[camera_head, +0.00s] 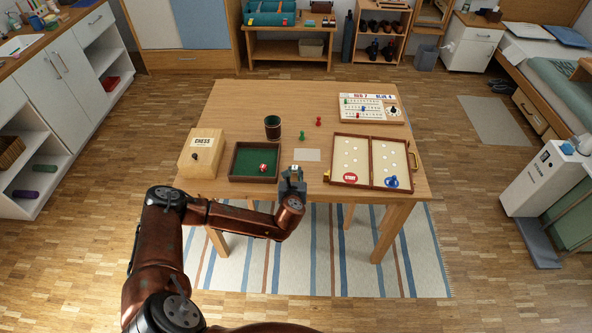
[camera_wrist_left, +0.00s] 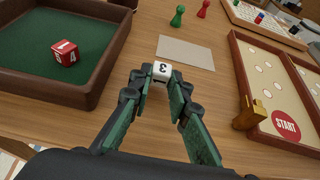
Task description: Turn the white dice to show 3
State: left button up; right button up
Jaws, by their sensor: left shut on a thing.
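The white dice (camera_wrist_left: 163,73) sits between the fingertips of my left gripper (camera_wrist_left: 160,82), which is shut on it. A dark 3 shows on a face of the dice turned to the left wrist camera. In the head view my left gripper (camera_head: 293,178) is at the table's near edge, between the green-lined tray and the open game box. The dice is very small there and its numbers cannot be read. Whether the dice touches the table cannot be told. My right gripper is not in view.
A red dice (camera_wrist_left: 66,53) lies in the green-lined tray (camera_wrist_left: 103,75) on the left. A blank card (camera_wrist_left: 187,53) lies just beyond the white dice. The open game box (camera_wrist_left: 243,72) is on the right. Green (camera_head: 302,135) and red (camera_head: 319,121) pawns stand farther back.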

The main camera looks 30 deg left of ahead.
pick_arm(q)
jog(key=shift+f, duration=0.15)
jog(key=o, duration=0.9)
jog(key=shift+c, duration=0.2)
jog(key=shift+s+d, duration=0.1)
jog(key=v, duration=1.1)
jog(key=shift+s+d, duration=0.15)
jog(key=shift+s, duration=0.2)
